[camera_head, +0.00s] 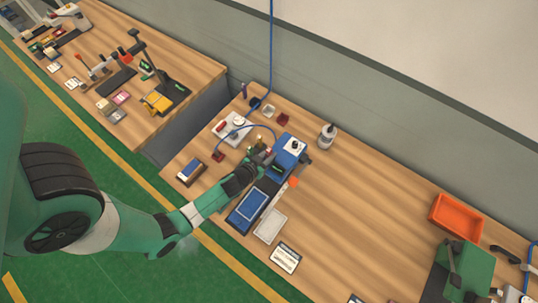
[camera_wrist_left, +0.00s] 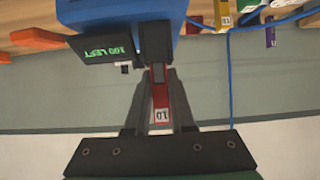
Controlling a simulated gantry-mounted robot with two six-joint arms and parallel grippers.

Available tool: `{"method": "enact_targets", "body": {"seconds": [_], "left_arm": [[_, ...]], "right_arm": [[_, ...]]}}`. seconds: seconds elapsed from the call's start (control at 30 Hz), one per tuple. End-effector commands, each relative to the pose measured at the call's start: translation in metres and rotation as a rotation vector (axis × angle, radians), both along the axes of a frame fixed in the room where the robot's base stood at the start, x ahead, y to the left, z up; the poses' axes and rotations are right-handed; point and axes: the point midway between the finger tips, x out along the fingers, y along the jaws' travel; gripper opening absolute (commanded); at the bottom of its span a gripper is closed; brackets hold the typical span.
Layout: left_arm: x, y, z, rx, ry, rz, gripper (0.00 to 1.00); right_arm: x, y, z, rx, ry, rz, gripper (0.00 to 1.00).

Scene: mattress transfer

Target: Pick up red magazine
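The red magazine (camera_wrist_left: 160,95) shows in the left wrist view as a narrow red strip with a white number label. It lies between the two grey fingers of my left gripper (camera_wrist_left: 159,76), which appear closed on its sides. Its far end meets a dark block on a blue machine (camera_wrist_left: 105,12); whether it is seated in that block is hidden. In the head view my left gripper (camera_head: 262,157) is at the left side of the blue machine (camera_head: 291,145), and the magazine cannot be made out there. My right gripper is not in view.
A dark display (camera_wrist_left: 108,49) with green text is beside the magazine. A blue cable hangs nearby. On the wooden table (camera_head: 370,190) are a blue-screened device (camera_head: 248,208), a pale tray (camera_head: 271,226), a white bottle (camera_head: 328,136) and an orange bin (camera_head: 456,217). The table's middle right is clear.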

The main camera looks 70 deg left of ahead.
Motion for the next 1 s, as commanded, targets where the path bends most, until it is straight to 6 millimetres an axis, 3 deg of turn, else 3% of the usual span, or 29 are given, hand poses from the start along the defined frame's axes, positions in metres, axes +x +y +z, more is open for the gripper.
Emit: {"method": "enact_targets", "body": {"seconds": [0.03, 0.1, 0.57, 0.8, 1.0], "left_arm": [[0.000, 0.000, 0.000, 0.000, 0.000, 0.000, 0.11], [0.000, 0.000, 0.000, 0.000, 0.000, 0.000, 0.00], [0.000, 0.000, 0.006, 0.000, -0.001, 0.000, 0.00], [0.000, 0.000, 0.058, 0.000, -0.003, 0.001, 0.00], [0.000, 0.000, 0.092, 0.000, -0.002, 0.000, 0.00]], "right_arm": [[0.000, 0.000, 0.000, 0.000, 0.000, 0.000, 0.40], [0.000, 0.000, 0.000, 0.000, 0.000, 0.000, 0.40], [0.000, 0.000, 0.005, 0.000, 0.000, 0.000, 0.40], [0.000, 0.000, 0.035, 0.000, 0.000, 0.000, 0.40], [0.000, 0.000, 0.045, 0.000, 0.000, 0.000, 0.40]]}}
